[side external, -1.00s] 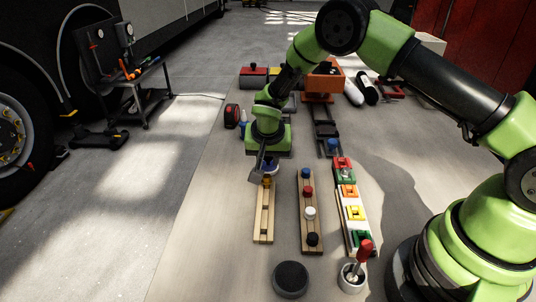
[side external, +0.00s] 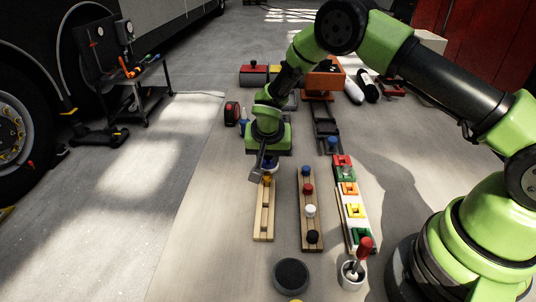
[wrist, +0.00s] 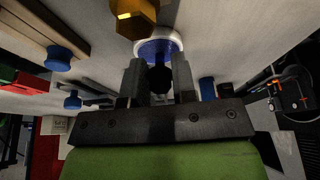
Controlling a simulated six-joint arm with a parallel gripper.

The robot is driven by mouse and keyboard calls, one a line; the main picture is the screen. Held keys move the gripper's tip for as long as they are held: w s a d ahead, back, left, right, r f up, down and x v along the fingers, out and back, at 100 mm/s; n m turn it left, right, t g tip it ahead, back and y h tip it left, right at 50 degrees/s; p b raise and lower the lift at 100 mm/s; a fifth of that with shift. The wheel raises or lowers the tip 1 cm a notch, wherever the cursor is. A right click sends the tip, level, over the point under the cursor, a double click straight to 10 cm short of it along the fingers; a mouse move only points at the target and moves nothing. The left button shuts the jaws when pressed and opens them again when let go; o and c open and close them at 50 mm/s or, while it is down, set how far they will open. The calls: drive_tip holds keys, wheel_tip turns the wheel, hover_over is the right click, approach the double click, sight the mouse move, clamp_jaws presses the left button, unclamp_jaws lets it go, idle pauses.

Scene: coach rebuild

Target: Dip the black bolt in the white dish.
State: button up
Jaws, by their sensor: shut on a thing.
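My gripper (wrist: 157,82) is shut on a dark, rounded thing, which looks like the black bolt (wrist: 160,80). The white dish (wrist: 178,42) has a blue inside and lies right at my fingertips in the wrist view. The bolt's end overlaps the dish in the picture; I cannot tell whether it is inside or just above. In the side external view my gripper (side external: 262,172) hangs at the far end of the left wooden rail and hides most of the dish. A yellow bolt (wrist: 135,15) stands beside the dish.
The left wooden rail (side external: 264,220) runs toward the camera. A second rail (side external: 305,222) holds blue, red, white and black knobs. Coloured blocks (side external: 354,210) stand to its right. A dark round pad (side external: 291,276) and a cup (side external: 350,280) with a red-handled tool are in front.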

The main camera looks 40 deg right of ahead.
idle(0.3)
drive_tip(key=shift+r, duration=3.45)
